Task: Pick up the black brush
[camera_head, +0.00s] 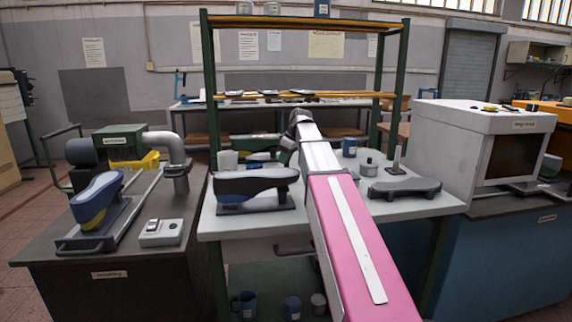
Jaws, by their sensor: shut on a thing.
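I cannot pick out a black brush with certainty. My pink and white arm runs from the bottom right up to the middle of the white workbench (222,226). Its grey far end is over the back of the bench, below the wooden shelf. My gripper's fingers are hidden behind the arm, so what they hold does not show.
A green rack frame (211,90) with wooden shelves (350,95) rises over the bench. A blue cup (349,147) and a grey tin (369,168) stand right of the arm. A white oven-like box (437,140) is at right.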

